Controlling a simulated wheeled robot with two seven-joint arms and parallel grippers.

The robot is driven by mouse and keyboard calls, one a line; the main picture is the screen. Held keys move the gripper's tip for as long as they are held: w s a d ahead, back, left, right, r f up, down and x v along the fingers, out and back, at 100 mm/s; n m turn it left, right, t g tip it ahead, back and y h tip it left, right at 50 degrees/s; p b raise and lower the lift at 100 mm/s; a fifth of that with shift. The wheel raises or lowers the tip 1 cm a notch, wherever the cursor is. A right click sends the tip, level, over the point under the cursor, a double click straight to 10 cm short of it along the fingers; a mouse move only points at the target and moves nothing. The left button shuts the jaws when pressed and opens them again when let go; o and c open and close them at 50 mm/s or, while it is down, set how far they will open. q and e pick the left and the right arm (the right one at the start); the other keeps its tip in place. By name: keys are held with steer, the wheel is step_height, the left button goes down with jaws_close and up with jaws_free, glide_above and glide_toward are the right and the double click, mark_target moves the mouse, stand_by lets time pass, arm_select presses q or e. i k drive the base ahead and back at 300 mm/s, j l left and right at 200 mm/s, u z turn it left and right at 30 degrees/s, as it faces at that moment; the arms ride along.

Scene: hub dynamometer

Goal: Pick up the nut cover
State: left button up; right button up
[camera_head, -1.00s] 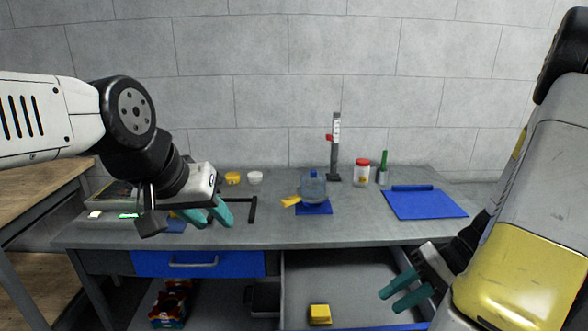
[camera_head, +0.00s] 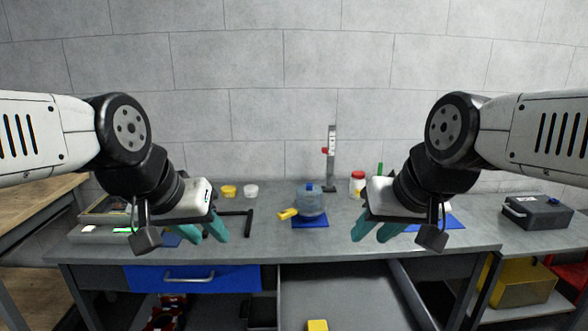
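I cannot tell for certain which thing is the nut cover. Candidates are a small yellow round piece (camera_head: 229,191) and a small white round piece (camera_head: 251,190) side by side at the back of the workbench (camera_head: 262,225), and a yellow block (camera_head: 317,325) in the open drawer below, cut by the bottom edge. My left gripper (camera_head: 206,232) is open and empty above the bench's left part. My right gripper (camera_head: 376,229) is open and empty above the bench's right part. Both sets of teal fingers point down, clear of these pieces.
A stand (camera_head: 331,160) and red-lidded jar (camera_head: 357,183) are behind. A black frame (camera_head: 248,222) lies left. A dark case (camera_head: 538,212) sits far right. The open drawer (camera_head: 345,300) juts out.

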mark_target(309, 196)
steer(key=l+z, duration=0.1)
steer(key=z, duration=0.8)
steer(key=u, duration=0.8)
steer(key=i+j, duration=0.1)
steer(key=j, duration=0.85)
steer(key=i+j, duration=0.15)
steer(key=j, duration=0.35)
steer(key=i+j+z, duration=0.1)
steer(key=i+j, duration=0.35)
steer(key=i, duration=0.05)
